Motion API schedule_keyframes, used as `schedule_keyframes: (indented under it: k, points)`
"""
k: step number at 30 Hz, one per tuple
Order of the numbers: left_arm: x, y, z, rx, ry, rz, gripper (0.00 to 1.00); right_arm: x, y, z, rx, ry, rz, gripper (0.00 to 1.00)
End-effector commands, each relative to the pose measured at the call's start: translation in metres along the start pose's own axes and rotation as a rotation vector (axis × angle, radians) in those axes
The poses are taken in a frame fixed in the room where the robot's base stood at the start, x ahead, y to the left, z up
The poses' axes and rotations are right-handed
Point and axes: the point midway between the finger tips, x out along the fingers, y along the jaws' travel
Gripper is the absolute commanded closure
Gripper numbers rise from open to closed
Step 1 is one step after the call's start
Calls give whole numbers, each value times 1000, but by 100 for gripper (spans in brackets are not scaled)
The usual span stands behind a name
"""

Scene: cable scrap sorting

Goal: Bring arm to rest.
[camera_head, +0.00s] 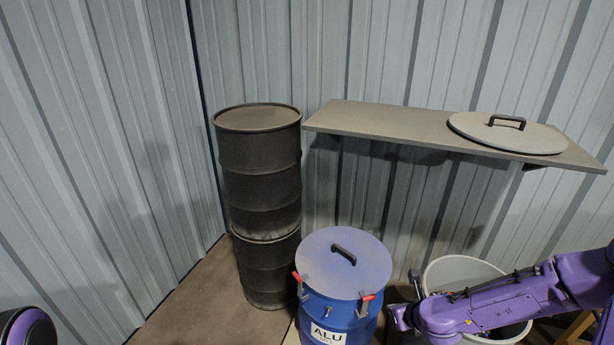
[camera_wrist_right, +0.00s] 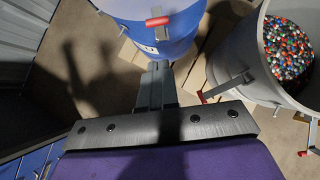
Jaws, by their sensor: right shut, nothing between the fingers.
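My right arm (camera_head: 510,300) is purple and reaches in from the right in the head view, in front of an open grey drum. In the right wrist view my right gripper (camera_wrist_right: 156,88) is shut and empty, its narrow dark fingers together over the floor between a blue drum and the grey drum. In the head view its fingertips cannot be made out clearly. A rounded purple and black part of me (camera_head: 28,328) shows at the lower left corner. My left gripper is not in view.
The blue drum (camera_head: 338,318), labelled ALU, has its lid (camera_head: 330,275) on and red-tipped latches. The open grey drum (camera_head: 455,272) holds coloured pellets (camera_wrist_right: 287,48). Two dark drums (camera_head: 260,170) stand stacked behind. A wall shelf (camera_head: 380,122) bears a loose round lid (camera_head: 508,136).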

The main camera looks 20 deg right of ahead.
Motion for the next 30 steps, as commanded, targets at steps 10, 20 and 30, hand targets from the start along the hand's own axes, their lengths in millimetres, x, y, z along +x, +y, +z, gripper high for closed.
schedule_keyframes:
  k: [10, 20, 30]
  points:
    - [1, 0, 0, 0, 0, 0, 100, -7, -8, 3, -612, 18, -110, 100]
    - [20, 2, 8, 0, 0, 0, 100, -20, 33, -137, -2206, 432, 20, 100]
    - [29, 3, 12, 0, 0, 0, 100, -49, 67, -270, -2643, 485, 434, 100]
